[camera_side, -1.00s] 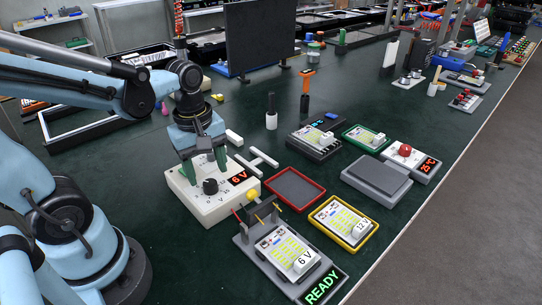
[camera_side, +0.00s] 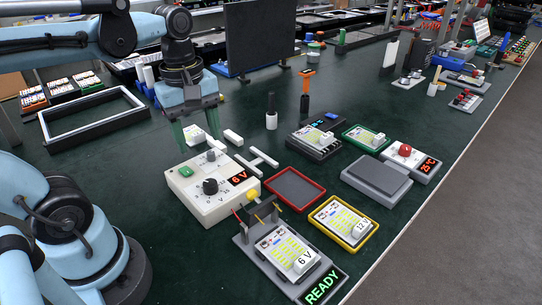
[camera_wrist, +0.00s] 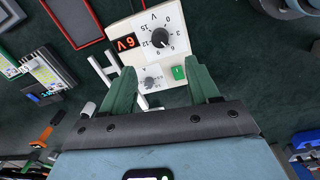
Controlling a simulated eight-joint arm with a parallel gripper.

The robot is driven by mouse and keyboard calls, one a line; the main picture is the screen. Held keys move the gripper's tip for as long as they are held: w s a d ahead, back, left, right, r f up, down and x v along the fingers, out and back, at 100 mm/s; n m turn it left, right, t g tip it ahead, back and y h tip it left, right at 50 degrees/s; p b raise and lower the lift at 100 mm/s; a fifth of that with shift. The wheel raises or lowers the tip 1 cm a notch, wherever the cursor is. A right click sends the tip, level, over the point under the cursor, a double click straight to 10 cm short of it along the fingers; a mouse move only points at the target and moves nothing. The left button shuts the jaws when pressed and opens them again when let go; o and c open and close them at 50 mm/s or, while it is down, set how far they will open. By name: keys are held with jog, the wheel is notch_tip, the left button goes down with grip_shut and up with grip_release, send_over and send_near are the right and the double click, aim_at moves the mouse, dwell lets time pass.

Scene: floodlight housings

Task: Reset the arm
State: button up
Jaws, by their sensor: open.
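My gripper (camera_side: 198,137) is open and empty, held above the table behind the white power supply box (camera_side: 208,193). Its two green fingers point down and stand apart. In the wrist view the gripper (camera_wrist: 163,80) shows its fingers spread, with the power supply box (camera_wrist: 135,35) beyond the fingertips. The box has a black dial, a grey knob, a green switch and a red display reading 6 V.
A test fixture (camera_side: 290,255) with a 6 V module and a READY sign stands in front of the box. To its right are an empty red tray (camera_side: 322,190), a yellow tray (camera_side: 371,236) with a 12 V module and a grey hotplate (camera_side: 377,178). A dark panel (camera_side: 262,35) stands behind.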

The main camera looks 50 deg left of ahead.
jog(key=w+d+f+m+t, duration=0.3)
jog(key=m+t, duration=0.3)
jog(key=m, duration=1)
jog(key=shift+w+d+f+t, duration=0.2)
jog(key=shift+w+f+t, duration=0.15)
jog(key=shift+w, duration=0.2)
